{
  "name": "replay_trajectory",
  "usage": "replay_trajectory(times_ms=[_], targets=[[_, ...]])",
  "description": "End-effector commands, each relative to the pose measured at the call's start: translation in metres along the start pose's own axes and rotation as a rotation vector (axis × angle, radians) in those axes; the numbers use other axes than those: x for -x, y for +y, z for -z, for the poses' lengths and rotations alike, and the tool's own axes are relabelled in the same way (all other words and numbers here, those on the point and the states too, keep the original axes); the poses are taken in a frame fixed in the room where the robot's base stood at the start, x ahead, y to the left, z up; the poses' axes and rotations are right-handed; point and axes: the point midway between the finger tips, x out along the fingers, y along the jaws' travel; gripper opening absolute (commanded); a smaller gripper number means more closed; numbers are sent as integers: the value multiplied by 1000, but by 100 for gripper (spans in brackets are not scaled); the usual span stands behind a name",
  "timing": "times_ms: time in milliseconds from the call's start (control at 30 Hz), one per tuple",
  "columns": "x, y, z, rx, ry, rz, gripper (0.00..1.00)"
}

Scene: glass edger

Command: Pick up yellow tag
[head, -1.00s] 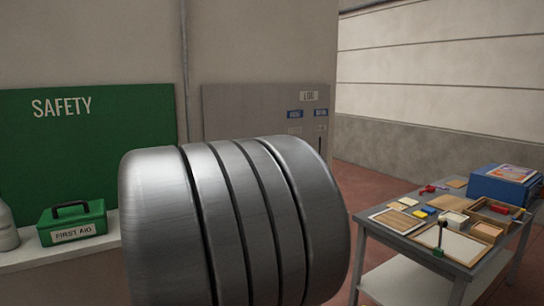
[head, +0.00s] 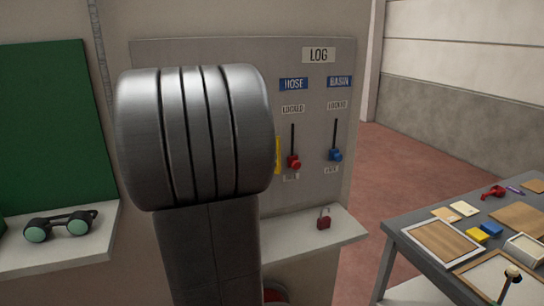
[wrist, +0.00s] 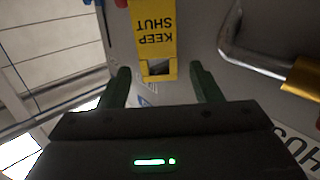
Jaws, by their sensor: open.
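The yellow tag (wrist: 155,30) hangs in the upper middle of the wrist view, its "KEEP SHUT" lettering upside down, with a framed opening at its near end. In the head view only a thin strip of the tag (head: 278,155) shows, left of the red lever; my arm hides the rest. My gripper (wrist: 160,71) is open and empty in the wrist view. Its two dark green fingers stand apart on either side of the tag's near end, with gaps on both sides. My gripper is hidden behind my arm in the head view.
The grey board (head: 218,48) carries a red-knobbed lever (head: 293,162) and a blue-knobbed lever (head: 335,155). A dark red padlock (head: 323,219) sits on the shelf below. A bent metal bar (wrist: 240,55) with a yellow-orange end is right of my gripper. A cluttered table (head: 400,222) stands right.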

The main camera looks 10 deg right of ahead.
Motion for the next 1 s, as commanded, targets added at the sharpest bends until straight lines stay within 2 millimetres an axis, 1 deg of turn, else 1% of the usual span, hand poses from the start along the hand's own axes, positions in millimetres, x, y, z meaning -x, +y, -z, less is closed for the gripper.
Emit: replay_trajectory(times_ms=[67, 300, 400, 667, 767, 833, 900, 1000], targets=[[-6, 1, -1, 0, -1, -2, 58], [-40, 4, -6, 1, -2, -2, 58], [-49, 3, -6, 0, 0, -1, 58], [-51, 3, -6, 0, 0, 1, 58], [-51, 3, -6, 0, 0, 1, 40], [-51, 3, -6, 0, 0, 1, 27], [-51, 3, -6, 0, 0, 0, 21], [-51, 3, -6, 0, 0, 0, 20]])
